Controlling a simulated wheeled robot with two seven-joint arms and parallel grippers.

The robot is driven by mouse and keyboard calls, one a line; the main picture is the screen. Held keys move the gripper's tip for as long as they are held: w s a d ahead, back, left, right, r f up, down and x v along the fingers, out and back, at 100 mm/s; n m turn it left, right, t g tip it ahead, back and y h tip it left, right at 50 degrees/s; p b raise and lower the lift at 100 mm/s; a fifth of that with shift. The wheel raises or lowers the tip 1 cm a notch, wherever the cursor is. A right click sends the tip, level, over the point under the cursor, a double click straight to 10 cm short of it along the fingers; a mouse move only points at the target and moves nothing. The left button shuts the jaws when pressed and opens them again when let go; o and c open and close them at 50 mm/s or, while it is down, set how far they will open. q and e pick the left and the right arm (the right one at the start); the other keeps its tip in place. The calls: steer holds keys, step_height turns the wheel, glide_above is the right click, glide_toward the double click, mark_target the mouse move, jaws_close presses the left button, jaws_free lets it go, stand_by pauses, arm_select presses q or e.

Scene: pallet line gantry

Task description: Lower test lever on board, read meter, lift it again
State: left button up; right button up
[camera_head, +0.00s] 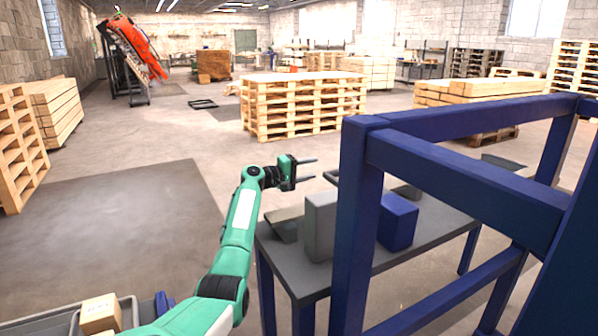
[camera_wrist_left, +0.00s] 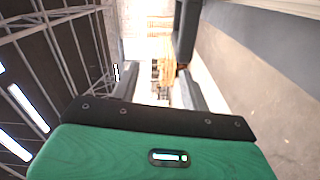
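In the left wrist view the fingers (camera_wrist_left: 158,88) also stand apart and empty. A grey upright box (camera_head: 319,228) and a blue box (camera_head: 398,222) stand on the table. I cannot make out a test board, lever or meter; the blue frame post hides part of the table. My right gripper is not in view.
A thick blue frame (camera_head: 352,210) rises in front of the table and crosses the right side. A low grey piece (camera_head: 284,228) lies at the table's left end. Stacked pallets (camera_head: 302,106) stand beyond. A carton (camera_head: 99,314) sits lower left. Left floor is clear.

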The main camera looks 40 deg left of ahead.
arm_select(q)
steer(key=shift+v, duration=1.8)
steer(key=shift+f, duration=0.1)
